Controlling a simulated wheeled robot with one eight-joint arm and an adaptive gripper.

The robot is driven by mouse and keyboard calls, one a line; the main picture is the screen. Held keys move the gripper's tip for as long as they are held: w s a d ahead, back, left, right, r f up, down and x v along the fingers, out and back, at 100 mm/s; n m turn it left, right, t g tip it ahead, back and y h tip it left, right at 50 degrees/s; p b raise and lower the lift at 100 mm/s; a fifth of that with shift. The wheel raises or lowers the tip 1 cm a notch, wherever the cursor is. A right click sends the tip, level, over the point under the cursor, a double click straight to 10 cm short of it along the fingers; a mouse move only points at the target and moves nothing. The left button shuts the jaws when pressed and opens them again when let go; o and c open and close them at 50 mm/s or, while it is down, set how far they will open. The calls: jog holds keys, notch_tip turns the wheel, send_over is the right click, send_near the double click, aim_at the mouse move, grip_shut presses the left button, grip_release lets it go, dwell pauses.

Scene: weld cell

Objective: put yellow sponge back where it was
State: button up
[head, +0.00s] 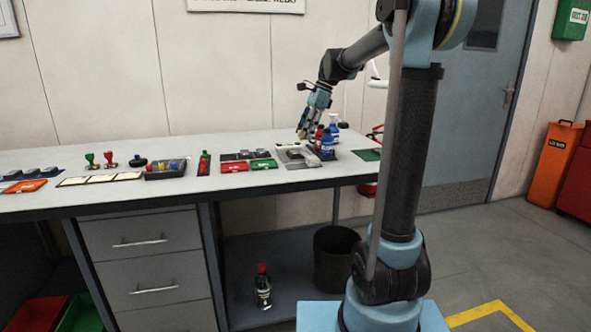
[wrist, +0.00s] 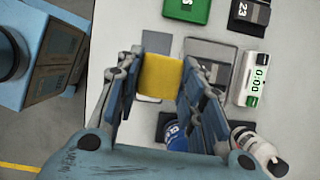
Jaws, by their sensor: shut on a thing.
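The yellow sponge (wrist: 160,77) is between the two fingers of my gripper (wrist: 161,68) in the wrist view, and the fingers are shut on it. In the head view my gripper (head: 303,132) is over the right part of the workbench, close to the bottles; the sponge is too small there to make out clearly. Beyond the sponge in the wrist view is a plain grey patch (wrist: 158,40) on the bench, partly hidden by the sponge. I cannot tell how high the sponge is above the bench.
A grey tray (wrist: 212,50) lies right of the sponge, with a white timer (wrist: 251,78) beyond it. A blue bottle (wrist: 175,137) and a white bottle (wrist: 252,143) stand close to my fingers. A green mat (head: 367,154) lies near the bench's right end.

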aim_at(299, 138)
jog(key=shift+n, duration=0.3)
jog(key=x, duration=0.4)
jog(key=a+x, duration=0.1)
jog(key=x, duration=0.1)
jog(key=shift+s+a+r, duration=0.15)
jog(key=shift+s+r, duration=0.05)
jog(key=shift+s, duration=0.15)
jog(key=shift+f, duration=2.55)
jog(key=shift+f, duration=0.2)
jog(key=o, duration=1.1)
